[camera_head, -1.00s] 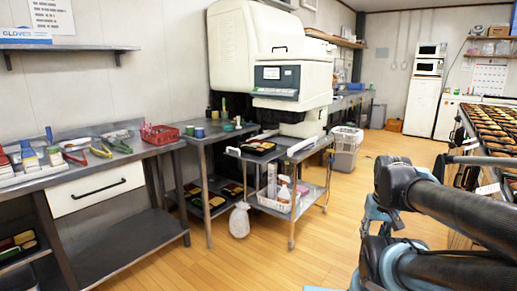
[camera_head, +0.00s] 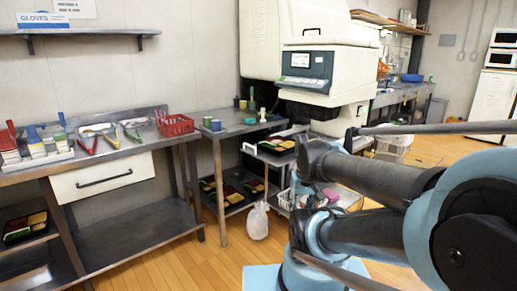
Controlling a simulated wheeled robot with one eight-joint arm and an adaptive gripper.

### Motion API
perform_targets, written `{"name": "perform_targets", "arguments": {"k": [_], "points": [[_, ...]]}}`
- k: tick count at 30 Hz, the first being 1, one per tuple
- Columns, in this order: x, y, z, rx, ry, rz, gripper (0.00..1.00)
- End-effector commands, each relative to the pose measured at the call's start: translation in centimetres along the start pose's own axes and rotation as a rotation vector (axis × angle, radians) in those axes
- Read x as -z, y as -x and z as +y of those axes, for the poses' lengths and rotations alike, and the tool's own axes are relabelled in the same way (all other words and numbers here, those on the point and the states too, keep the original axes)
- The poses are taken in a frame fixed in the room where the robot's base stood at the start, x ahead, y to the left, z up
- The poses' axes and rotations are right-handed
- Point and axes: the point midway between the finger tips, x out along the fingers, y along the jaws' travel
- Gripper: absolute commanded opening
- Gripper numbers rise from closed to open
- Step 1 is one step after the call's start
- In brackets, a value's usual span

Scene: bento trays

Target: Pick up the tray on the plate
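A black bento tray (camera_head: 276,145) lies on a dark plate (camera_head: 256,152) that sticks out below the front of the large white machine, at the middle of the head view. What the tray holds is too small to tell. My dark and blue arm crosses from the right edge to just right of the tray and hides part of the area there. My gripper cannot be made out in this view.
The white machine (camera_head: 318,75) stands behind the plate. A metal table (camera_head: 232,130) is to its left, with several filled trays on its lower shelf (camera_head: 232,195). A workbench (camera_head: 100,158) with tools is at left. Floor (camera_head: 195,262) is clear in front.

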Motion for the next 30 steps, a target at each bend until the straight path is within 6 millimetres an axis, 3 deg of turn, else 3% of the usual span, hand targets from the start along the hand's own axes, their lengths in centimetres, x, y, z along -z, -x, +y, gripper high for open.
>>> {"name": "perform_targets", "arguments": {"k": [11, 14, 17, 23, 30], "points": [[0.0, 0.0, 0.0, 0.000, 0.000, 0.000, 0.36], [-0.6, 0.6, -0.1, 0.004, -0.010, 0.011, 0.58], [0.0, 0.9, -0.4, 0.025, -0.060, 0.015, 0.81], [3.9, 1.9, -2.2, 0.132, -0.309, 0.021, 0.82], [10.1, 3.1, -3.5, 0.303, -0.701, 0.007, 0.82]]}}
